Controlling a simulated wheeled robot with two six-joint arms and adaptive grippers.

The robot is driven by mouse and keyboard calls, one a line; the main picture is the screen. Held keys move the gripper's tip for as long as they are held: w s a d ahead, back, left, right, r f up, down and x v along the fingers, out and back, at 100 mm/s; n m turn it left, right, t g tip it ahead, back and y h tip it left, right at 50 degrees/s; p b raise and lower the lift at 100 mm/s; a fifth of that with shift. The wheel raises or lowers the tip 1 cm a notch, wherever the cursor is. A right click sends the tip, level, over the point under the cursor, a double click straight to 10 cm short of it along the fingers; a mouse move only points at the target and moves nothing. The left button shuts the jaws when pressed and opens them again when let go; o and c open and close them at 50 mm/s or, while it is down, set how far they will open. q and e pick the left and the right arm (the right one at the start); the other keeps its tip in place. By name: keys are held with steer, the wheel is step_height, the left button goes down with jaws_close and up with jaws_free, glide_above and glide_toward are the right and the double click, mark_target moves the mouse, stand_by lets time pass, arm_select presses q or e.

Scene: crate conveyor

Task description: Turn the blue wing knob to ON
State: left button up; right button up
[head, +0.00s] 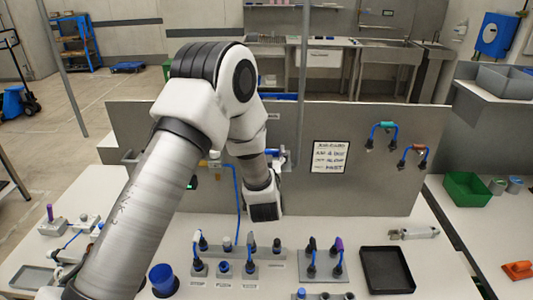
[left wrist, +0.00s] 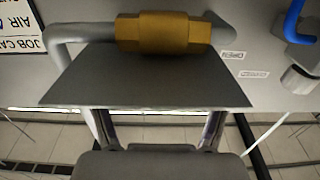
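My left gripper (head: 275,164) is at the upright grey panel, left of the job card. In the left wrist view its two fingers (left wrist: 160,116) spread apart, but a flat grey plate (left wrist: 140,78) hides their tips. Just beyond the plate is a brass fitting (left wrist: 164,32) on a grey pipe. The plate overlaps the fitting in the picture; I cannot tell whether a finger touches it. A small blue patch (head: 287,153) shows beside the gripper in the head view. I cannot tell whether it is the wing knob, and no blue knob shows clearly. My right gripper is out of view.
The job card (head: 330,157) hangs on the panel. Coupled hoses (head: 382,136) are at its upper right. A blue hose (head: 238,200) runs down left of my wrist.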

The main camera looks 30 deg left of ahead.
arm_select(q)
steer(key=shift+o, duration=0.8)
steer(key=shift+w+a+f, duration=0.1)
steer(key=shift+w+f, duration=0.05)
steer(key=shift+w, duration=0.05)
steer(key=v, duration=1.2)
